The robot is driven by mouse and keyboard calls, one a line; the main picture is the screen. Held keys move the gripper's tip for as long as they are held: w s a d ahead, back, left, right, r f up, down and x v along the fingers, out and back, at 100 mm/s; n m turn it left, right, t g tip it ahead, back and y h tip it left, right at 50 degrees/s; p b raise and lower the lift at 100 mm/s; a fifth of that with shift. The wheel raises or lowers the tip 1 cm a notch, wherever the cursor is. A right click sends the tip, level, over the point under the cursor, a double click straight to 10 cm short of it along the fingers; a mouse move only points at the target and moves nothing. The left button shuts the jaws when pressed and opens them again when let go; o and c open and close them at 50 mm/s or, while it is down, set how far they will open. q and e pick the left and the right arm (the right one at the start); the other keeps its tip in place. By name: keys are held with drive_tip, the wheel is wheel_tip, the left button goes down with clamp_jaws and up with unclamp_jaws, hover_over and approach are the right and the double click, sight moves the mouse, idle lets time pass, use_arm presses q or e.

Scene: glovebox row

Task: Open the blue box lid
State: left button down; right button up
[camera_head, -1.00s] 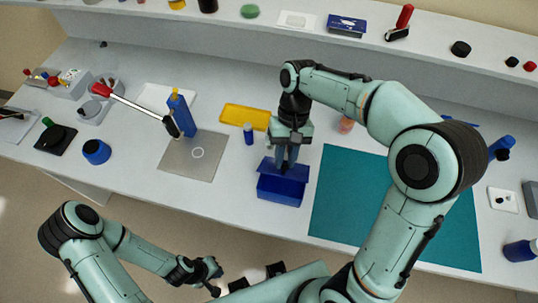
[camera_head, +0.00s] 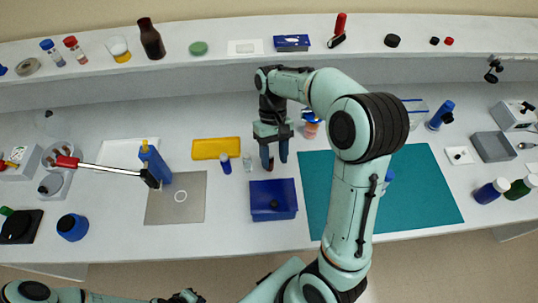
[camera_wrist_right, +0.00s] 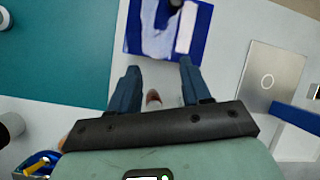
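The blue box (camera_head: 273,215) stands near the bench's front edge, left of the teal mat. Its top (camera_head: 272,188) looks like a flat lid lying down, with a small dark knob (camera_head: 274,204) near the front. In the right wrist view the blue top (camera_wrist_right: 134,30) shows pale patches, perhaps reflections. My right gripper (camera_head: 274,163) is behind the box, pointing down, apart from it. My left gripper (camera_head: 187,297) is at the bottom edge, mostly cut off.
The teal mat (camera_head: 430,190) lies to the right. A yellow tray (camera_head: 216,148), a small blue-capped vial (camera_head: 226,165) and a grey plate (camera_head: 160,207) are to the left. An orange container (camera_head: 311,128) stands close right of my right gripper. A shelf runs behind.

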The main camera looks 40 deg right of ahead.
use_arm(q)
drive_tip(key=shift+w+a+r+p, duration=0.1)
drive_tip(key=shift+w+r+p, duration=0.2)
drive_tip(key=shift+w, duration=0.2)
drive_tip(key=shift+w+a+r+p, duration=0.1)
drive_tip(key=shift+w+r+p, duration=0.15)
drive_tip(key=shift+w, duration=0.25)
use_arm(e)
drive_tip(key=v, duration=1.3)
use_arm(q)
drive_tip(key=shift+s, duration=0.1)
use_arm(e)
drive_tip(key=shift+r, duration=0.1)
